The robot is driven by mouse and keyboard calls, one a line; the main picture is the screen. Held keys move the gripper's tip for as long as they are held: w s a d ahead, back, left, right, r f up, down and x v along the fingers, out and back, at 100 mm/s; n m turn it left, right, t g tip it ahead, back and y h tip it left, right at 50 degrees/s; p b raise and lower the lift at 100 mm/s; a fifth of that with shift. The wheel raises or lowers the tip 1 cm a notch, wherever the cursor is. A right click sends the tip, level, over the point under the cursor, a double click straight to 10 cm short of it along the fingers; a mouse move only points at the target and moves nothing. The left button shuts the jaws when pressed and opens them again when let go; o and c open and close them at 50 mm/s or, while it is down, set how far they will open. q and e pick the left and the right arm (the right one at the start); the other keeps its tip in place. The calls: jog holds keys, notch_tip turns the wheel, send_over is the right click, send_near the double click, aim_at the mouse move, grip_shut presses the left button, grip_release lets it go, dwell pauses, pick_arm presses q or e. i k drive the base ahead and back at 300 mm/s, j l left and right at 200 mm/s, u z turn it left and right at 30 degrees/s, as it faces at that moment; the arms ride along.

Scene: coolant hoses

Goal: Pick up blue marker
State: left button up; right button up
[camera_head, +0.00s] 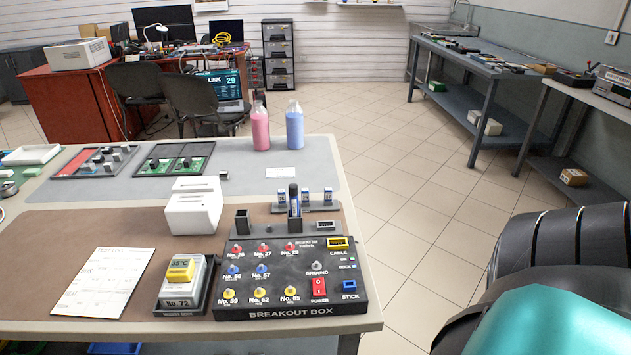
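What looks like the blue marker (293,197) stands upright in a dark holder (295,222) behind the breakout box, on the near table. Its upper part is dark blue, with a lighter band lower down. Its lower end is hidden in the holder. Small blue-and-white pieces stand close on both sides of it. Neither of my grippers is in view. A black and teal part of my own body fills the lower right corner, well apart from the marker.
The black breakout box (289,283) with colored knobs sits in front of the holder. A white block (194,206), a meter in a tray (182,286) and a paper note (98,282) lie left. Pink (260,128) and blue (294,127) bottles stand behind. Floor right of the table is clear.

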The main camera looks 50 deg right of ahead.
aim_at(293, 187)
jog(key=z, duration=1.35)
